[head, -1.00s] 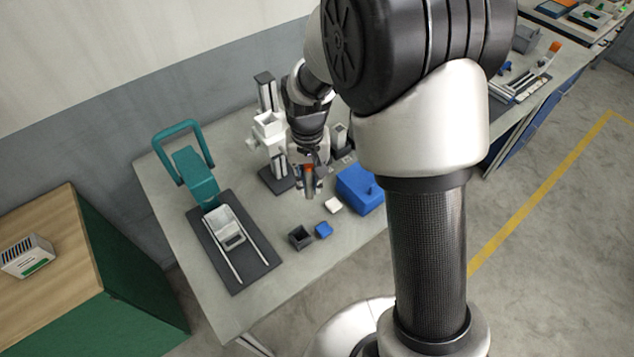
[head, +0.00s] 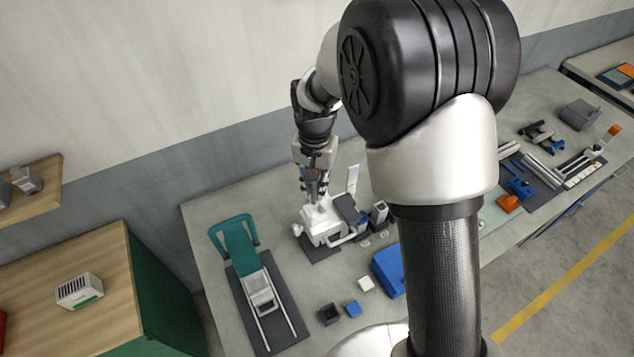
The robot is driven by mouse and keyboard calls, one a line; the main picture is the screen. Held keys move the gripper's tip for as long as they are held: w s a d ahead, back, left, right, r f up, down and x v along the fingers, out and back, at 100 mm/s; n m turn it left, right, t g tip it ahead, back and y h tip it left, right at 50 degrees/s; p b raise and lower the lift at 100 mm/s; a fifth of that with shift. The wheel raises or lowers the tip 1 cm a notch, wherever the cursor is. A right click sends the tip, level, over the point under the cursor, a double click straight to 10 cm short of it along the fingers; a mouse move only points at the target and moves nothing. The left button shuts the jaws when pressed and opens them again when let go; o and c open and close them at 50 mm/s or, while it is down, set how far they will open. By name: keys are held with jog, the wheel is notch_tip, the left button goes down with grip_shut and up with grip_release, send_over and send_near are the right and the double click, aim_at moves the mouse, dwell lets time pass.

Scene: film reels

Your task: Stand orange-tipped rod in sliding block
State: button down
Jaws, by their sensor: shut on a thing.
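My gripper (head: 318,190) points down over the white stand (head: 322,225) near the back of the grey bench. It is shut on a thin piece that shows a little orange-red between the fingers, apparently the orange-tipped rod (head: 313,176). The fingers hide most of it. Its lower end is too small to tell whether it touches the stand or is inside it. A pale sliding block (head: 262,292) sits on two light rails over a dark mat, left of the stand. I cannot tell for sure which piece is the task's block.
A teal frame (head: 236,240) stands behind the rails. My own arm hides the bench's middle right.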

aim_at(316, 201)
jog(key=shift+s+f, duration=0.2)
jog(key=shift+f, duration=0.05)
jog(key=shift+w+f+b, duration=0.2)
jog(key=shift+f+b, duration=1.6)
jog(key=shift+f, duration=0.8)
jog(key=shift+f+b, duration=0.6)
jog(key=shift+f, duration=0.05)
jog(key=c, duration=1.8)
grip_release()
notch_tip(316, 201, up, 11)
jog(key=p, duration=0.7)
jog(key=shift+s, duration=0.1)
